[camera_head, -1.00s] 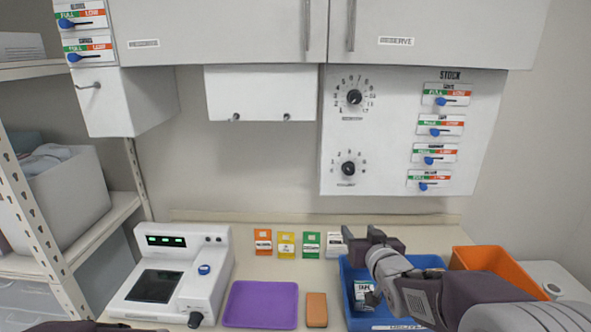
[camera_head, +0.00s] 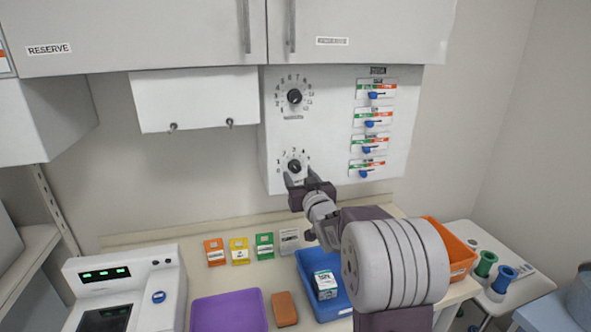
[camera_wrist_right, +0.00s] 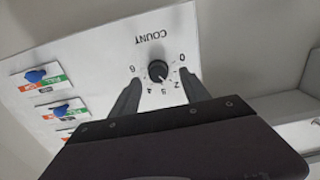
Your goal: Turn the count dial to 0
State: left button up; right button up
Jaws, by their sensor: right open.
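The count dial (camera_head: 294,166) is the lower black knob on the white wall panel, with numbers printed around it. In the right wrist view the dial (camera_wrist_right: 157,71) appears upside down under the word COUNT, with digits from 0 to 6. Its pointer's exact setting is too small to read surely. My right gripper (camera_head: 300,177) is raised at the dial with its fingers apart. In the wrist view the right gripper's fingertips (camera_wrist_right: 160,76) lie on either side of the knob, with gaps showing; I cannot tell the remaining depth. My left gripper is out of view.
A second, larger dial (camera_head: 294,96) sits above, and several blue sliders (camera_head: 369,124) are to the right on the panel. Below are a blue bin (camera_head: 312,268) holding a box, an orange bin (camera_head: 452,248), a purple tray (camera_head: 229,312) and a white device (camera_head: 160,270).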

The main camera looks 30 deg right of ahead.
aim_at(297, 170)
jog(key=x, duration=0.3)
jog(key=shift+d+p, duration=0.3)
jog(key=shift+d, duration=0.05)
jog(key=shift+w+a, duration=0.15)
jog(key=shift+a, duration=0.05)
jog(key=shift+d, duration=0.1)
grip_shut()
jog(key=shift+f+n+b, duration=0.2)
jog(key=shift+n+b, duration=0.4)
jog(key=shift+b, duration=0.3)
jog(key=n+b, duration=0.8)
jog(key=n, duration=0.1)
jog(key=shift+b, duration=0.4)
jog(key=shift+r+n+b, duration=0.25)
jog(key=shift+n+b, duration=0.6)
jog(key=shift+n, duration=0.95)
